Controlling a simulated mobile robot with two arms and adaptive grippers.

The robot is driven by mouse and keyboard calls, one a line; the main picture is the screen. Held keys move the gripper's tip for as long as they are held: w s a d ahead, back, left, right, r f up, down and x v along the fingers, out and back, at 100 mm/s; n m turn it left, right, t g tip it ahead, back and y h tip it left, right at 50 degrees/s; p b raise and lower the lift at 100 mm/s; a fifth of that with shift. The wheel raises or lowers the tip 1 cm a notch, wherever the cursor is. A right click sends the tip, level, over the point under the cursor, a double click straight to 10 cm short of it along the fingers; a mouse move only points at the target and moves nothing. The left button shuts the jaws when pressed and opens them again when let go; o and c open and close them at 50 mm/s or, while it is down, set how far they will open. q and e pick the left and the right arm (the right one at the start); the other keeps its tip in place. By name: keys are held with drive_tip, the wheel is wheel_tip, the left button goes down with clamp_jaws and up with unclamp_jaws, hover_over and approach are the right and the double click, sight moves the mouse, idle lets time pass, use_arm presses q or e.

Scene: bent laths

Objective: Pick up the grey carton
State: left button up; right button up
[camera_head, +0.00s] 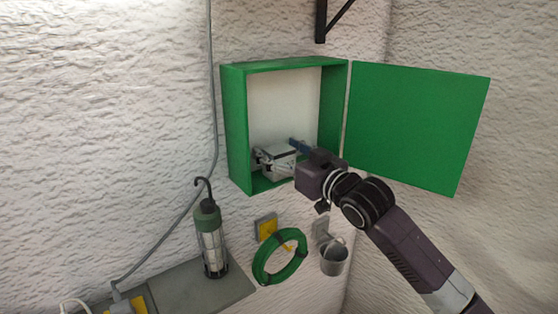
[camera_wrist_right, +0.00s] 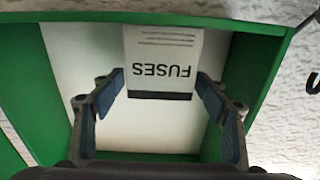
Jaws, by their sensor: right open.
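The grey carton (camera_head: 280,166) is inside the green wall cabinet, low down. In the right wrist view the carton (camera_wrist_right: 163,50) shows a pale face with the word FUSES upside down and a dark band along one edge. My right gripper (camera_head: 278,151) reaches into the cabinet from the right. In the wrist view its two fingers (camera_wrist_right: 161,84) stand open, one at each side of the carton; I cannot tell whether they touch it. In the head view the gripper partly hides the carton. My left gripper is not in view.
The green cabinet (camera_head: 236,130) is open, with its door (camera_head: 415,125) swung to the right. Below are a work lamp (camera_head: 211,240) on a grey shelf (camera_head: 228,287), a green coil (camera_head: 262,270) and a grey cup (camera_head: 334,261). A cable (camera_head: 213,100) runs down the wall.

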drive_tip(key=c, duration=1.3)
